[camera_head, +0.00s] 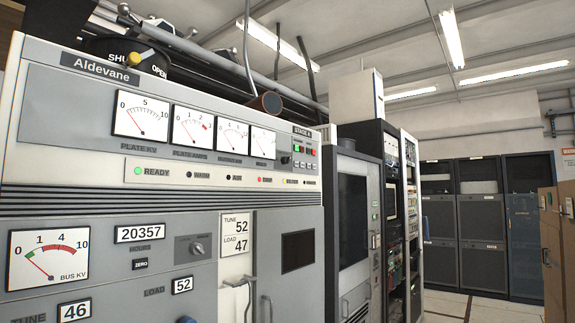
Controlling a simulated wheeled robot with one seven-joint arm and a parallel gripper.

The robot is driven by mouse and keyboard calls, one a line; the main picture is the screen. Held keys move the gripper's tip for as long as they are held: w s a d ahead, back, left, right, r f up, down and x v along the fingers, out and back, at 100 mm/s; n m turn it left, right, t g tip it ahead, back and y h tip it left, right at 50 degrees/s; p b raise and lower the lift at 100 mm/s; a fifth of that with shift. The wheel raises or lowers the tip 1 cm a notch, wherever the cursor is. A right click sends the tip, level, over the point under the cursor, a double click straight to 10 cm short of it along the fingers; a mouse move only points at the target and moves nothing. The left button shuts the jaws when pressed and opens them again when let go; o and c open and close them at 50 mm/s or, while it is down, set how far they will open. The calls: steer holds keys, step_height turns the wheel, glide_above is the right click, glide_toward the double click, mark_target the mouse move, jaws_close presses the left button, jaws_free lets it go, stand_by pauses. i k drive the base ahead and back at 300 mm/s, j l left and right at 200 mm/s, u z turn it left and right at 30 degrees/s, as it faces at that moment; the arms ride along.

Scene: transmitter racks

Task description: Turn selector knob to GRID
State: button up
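The grey Aldevane transmitter cabinet (100,110) fills the left side. A small grey knob (197,248) sits on a dark plate at mid-height of its front, right of the 20357 hours counter. Its markings are too small to read. A smaller dark knob (285,160) sits near the lit buttons at the upper right of the panel. No GRID label is legible, so I cannot tell which is the selector knob. My gripper is not in view.
A yellow handle (140,58) marked SHUT and OPEN is above the cabinet. Pale handles (240,283) stick out from its lower front. More racks (352,215) stand to the right, with dark cabinets (480,225) at the back. Floor shows between them and cardboard boxes (555,250).

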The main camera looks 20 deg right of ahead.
mark_target(285, 161)
steer(key=i+l, duration=0.35)
steer(key=l, duration=0.3)
steer(key=i+l, duration=0.2)
steer(key=l+z, duration=0.05)
steer(key=l, duration=0.1)
